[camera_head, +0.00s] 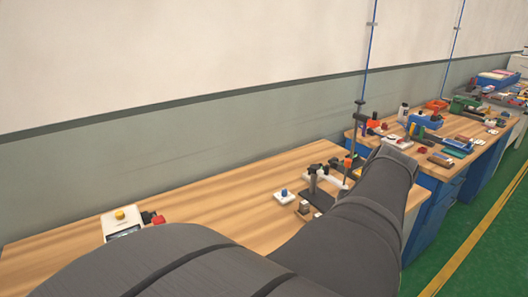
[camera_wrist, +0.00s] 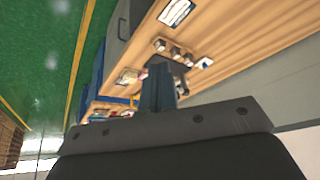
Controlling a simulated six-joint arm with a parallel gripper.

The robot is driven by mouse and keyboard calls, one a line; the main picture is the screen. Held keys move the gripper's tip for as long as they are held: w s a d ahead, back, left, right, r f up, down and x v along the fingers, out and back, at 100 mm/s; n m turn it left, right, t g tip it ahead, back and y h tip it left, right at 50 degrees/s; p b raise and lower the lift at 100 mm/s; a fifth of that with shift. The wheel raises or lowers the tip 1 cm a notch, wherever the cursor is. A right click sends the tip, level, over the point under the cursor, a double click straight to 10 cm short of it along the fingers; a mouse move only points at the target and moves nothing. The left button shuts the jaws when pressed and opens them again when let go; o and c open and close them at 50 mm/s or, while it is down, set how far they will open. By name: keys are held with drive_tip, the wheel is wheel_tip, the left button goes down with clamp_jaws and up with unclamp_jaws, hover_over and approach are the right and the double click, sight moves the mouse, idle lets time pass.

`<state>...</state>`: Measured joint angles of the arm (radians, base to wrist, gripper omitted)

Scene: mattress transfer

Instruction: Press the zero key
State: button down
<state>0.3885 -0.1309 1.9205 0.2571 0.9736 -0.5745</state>
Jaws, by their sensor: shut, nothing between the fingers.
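A small white device with a dark display (camera_head: 123,233) stands at the left of the near wooden bench in the head view, with a yellow round piece on top. It looks like a scale, but its keys are too small to make out, and my arm covers its lower edge. I cannot pick out a zero key in either view. My gripper (camera_wrist: 158,75) shows in the wrist view with its dark fingers together and nothing between them. In the head view my arm reaches right, far from the white device, and the fingers cannot be made out.
The near bench (camera_head: 215,207) is bare in its middle. A small white block with a blue knob (camera_head: 284,195) and dark stands are at its right. A blue workbench (camera_head: 425,215) with a crowded top stands beyond. A grey-green wall runs behind; green floor lies right.

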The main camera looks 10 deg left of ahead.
drive_tip(key=w+a+n+y, duration=0.15)
drive_tip(key=w+a, duration=0.35)
drive_tip(key=a, duration=0.6)
drive_tip(key=w+a+r+n+y, duration=0.1)
drive_tip(key=w+a+y, duration=0.1)
drive_tip(key=w+a, duration=0.65)
drive_tip(key=w+a+n+y, duration=0.1)
drive_tip(key=w+a+y, duration=0.1)
drive_tip(key=a, duration=1.2)
drive_tip(key=s+a+f+n+g+y, duration=0.1)
drive_tip(key=s+a, duration=0.2)
drive_tip(key=a, duration=0.8)
drive_tip(key=s+a+g+y, duration=0.1)
drive_tip(key=s+a, duration=0.2)
drive_tip(key=a, duration=0.9)
drive_tip(key=s+a+f+n+g+y, duration=0.1)
drive_tip(key=s+a, duration=0.2)
drive_tip(key=a, duration=0.8)
drive_tip(key=shift+s+a+f+n+g, duration=0.2)
drive_tip(key=shift+s+f+n+g, duration=0.1)
drive_tip(key=shift+s+f+n, duration=0.1)
drive_tip(key=shift+f, duration=4.35)
drive_tip(key=shift+f, duration=0.15)
drive_tip(key=shift+f, duration=0.3)
